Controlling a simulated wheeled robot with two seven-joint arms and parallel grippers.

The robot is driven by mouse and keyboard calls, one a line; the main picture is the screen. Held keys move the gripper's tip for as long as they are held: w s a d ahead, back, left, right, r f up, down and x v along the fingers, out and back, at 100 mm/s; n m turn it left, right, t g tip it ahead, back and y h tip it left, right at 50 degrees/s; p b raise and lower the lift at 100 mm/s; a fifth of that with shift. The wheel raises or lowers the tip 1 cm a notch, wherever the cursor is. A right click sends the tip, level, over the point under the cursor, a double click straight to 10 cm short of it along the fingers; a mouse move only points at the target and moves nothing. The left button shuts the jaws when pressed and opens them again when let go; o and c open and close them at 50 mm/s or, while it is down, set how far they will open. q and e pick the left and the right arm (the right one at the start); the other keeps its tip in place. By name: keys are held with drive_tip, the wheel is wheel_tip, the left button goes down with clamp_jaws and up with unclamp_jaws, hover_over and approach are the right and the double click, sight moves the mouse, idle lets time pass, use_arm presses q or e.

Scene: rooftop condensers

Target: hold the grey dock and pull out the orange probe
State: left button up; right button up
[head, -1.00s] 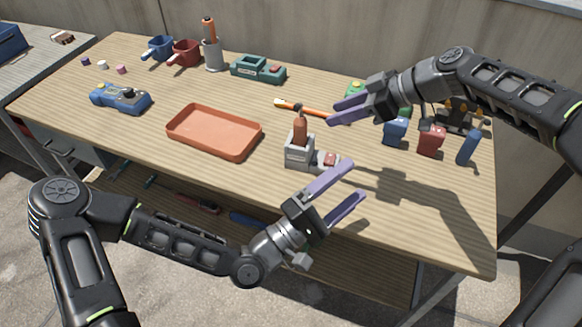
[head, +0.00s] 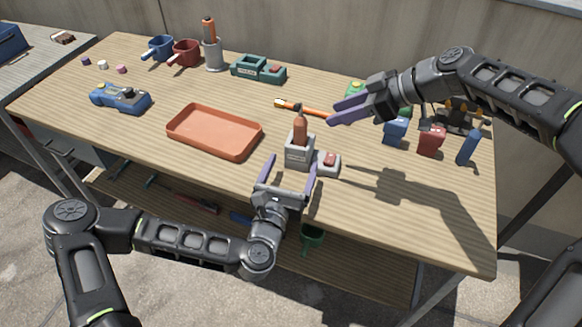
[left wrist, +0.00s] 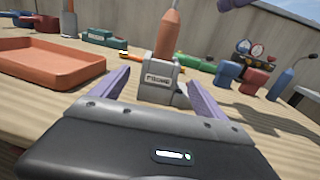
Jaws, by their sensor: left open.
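The grey dock (head: 297,154) stands on the table right of the orange tray. The orange probe (head: 301,128) stands upright in it. My left gripper (head: 288,172) is open at the table's front edge, its purple fingers pointing at the dock, one to each side of its near face. In the left wrist view the dock (left wrist: 158,84) and probe (left wrist: 167,36) show ahead between the fingers (left wrist: 157,88); I cannot tell whether they touch the dock. My right gripper (head: 340,110) is open and empty above the table, behind and right of the dock.
An orange tray (head: 214,146) lies left of the dock. An orange-handled tool (head: 300,107) lies behind it. A green dock-like box (head: 258,70) and a grey holder with an orange-topped item (head: 212,52) stand at the back. Blue and red items (head: 430,140) stand at right. The front right tabletop is clear.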

sight(300, 146)
use_arm(q)
drive_tip(key=shift+x, duration=3.85)
